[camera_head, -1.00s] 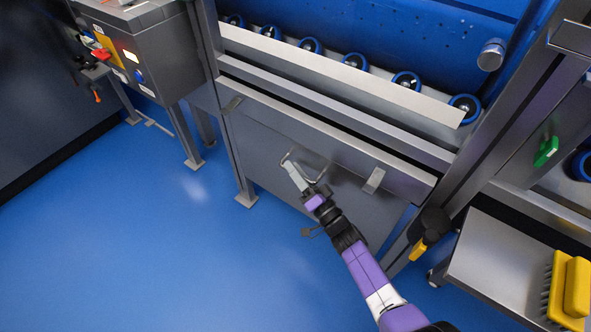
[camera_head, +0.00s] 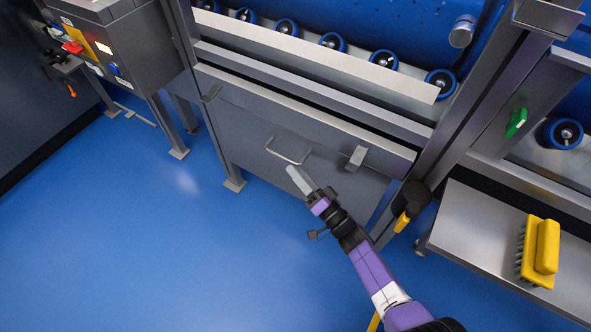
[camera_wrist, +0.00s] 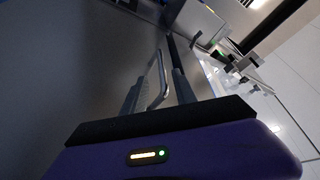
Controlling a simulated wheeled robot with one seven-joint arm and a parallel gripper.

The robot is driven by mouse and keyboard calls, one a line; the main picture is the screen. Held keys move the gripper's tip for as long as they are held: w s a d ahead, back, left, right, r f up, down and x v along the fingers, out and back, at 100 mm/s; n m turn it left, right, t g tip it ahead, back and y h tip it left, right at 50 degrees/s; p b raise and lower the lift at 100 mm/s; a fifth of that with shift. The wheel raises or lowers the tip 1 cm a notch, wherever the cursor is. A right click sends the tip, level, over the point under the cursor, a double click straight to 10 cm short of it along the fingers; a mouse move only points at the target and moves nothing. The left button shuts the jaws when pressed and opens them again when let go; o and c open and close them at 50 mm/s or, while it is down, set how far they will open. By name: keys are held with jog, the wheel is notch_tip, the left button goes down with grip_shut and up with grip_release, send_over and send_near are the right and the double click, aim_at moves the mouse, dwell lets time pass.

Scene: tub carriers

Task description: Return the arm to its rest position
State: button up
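My gripper (camera_head: 292,170) is in front of a grey metal panel (camera_head: 235,125) on the machine, at the end of my purple and black arm. A bent metal bar handle (camera_head: 288,158) is fixed to the panel, just beyond the fingertips. In the wrist view the two fingers (camera_wrist: 160,75) stand apart, with the handle (camera_wrist: 160,85) showing between them. The gripper looks open and holds nothing. In the head view the fingers overlap, and a small gap shows between their tips and the handle.
A bracket (camera_head: 356,158) sticks out of the panel right of the handle. Blue rollers (camera_head: 332,42) line the machine above. A steel shelf (camera_head: 480,225) with a yellow brush (camera_head: 540,250) stands at right, a control box (camera_head: 125,50) at upper left. Blue floor (camera_head: 130,250) is clear at left.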

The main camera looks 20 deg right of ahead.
dwell(0.3)
jog(key=s+a+r+n+g+h, duration=0.1)
jog(key=s+r+h, duration=0.15)
jog(key=s, duration=0.85)
jog(key=s+r+n+g+h, duration=0.15)
jog(key=s+r, duration=0.25)
jog(key=s, duration=0.7)
jog(key=s+a+r+n+g+h, duration=0.1)
jog(key=s+r+n+h, duration=0.15)
jog(key=s, duration=0.85)
jog(key=s+d+r+n+g, duration=0.1)
jog(key=s+r+n+g, duration=0.1)
jog(key=s+r, duration=0.6)
notch_tip(320, 180, up, 20)
jog(key=w+p, duration=0.2)
jog(key=p, duration=1.5)
jog(key=shift+d+y+p, duration=0.15)
jog(key=shift+y+p, duration=0.15)
jog(key=shift+y, duration=0.05)
jog(key=shift+f, duration=0.1)
